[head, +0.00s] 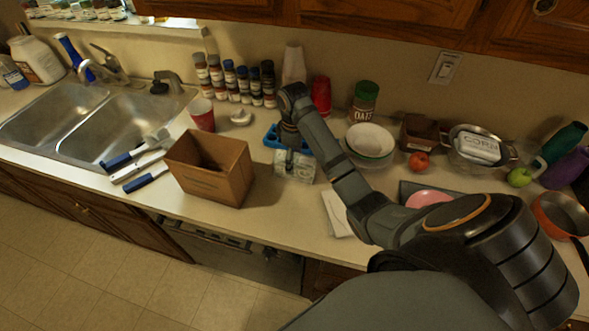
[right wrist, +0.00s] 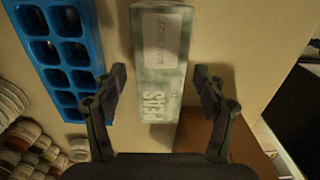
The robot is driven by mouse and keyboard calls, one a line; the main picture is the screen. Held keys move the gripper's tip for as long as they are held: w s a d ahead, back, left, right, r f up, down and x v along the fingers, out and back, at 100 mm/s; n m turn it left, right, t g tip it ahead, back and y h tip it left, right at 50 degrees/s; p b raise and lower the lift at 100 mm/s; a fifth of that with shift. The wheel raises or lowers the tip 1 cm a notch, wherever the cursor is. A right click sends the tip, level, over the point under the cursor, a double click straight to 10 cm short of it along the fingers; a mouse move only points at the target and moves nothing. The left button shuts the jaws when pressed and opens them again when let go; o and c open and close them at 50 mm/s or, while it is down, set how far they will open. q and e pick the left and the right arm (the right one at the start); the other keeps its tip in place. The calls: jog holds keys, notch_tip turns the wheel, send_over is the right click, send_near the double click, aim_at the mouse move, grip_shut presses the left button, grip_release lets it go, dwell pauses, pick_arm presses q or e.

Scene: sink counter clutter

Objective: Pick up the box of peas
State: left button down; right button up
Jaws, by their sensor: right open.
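The box of peas (head: 294,168) is a pale, grey-green carton on the counter, just right of the brown cardboard box. In the right wrist view its lettered face (right wrist: 160,62) lies lengthwise, with "PEAS" readable near its lower end. My right gripper (head: 290,146) points down just above and behind the carton in the head view. In the right wrist view the gripper (right wrist: 159,78) is open, one finger on each side of the carton, with a visible gap on both sides. My left gripper is not in view.
A blue ice tray (right wrist: 62,60) lies close beside the carton; it also shows in the head view (head: 270,138). The open brown cardboard box (head: 209,184) stands to the left. White bowls (head: 368,141) stand to the right. The counter front between is clear.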

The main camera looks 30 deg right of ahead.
aim_at(295, 168)
jog(key=f+b, duration=0.3)
jog(key=shift+s+f, duration=0.2)
jog(key=shift+s, duration=0.05)
jog(key=shift+w+f+p, duration=0.1)
jog(key=shift+f+p, duration=0.25)
jog(key=shift+p, duration=0.25)
jog(key=shift+w+f, duration=0.1)
jog(key=shift+f, duration=0.25)
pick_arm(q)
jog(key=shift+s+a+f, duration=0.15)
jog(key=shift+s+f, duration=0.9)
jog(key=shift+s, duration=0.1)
pick_arm(e)
jog(key=shift+c, duration=0.2)
jog(key=c, duration=0.7)
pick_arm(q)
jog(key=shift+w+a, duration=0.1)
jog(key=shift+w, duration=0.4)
pick_arm(e)
jog(key=c, duration=0.8)
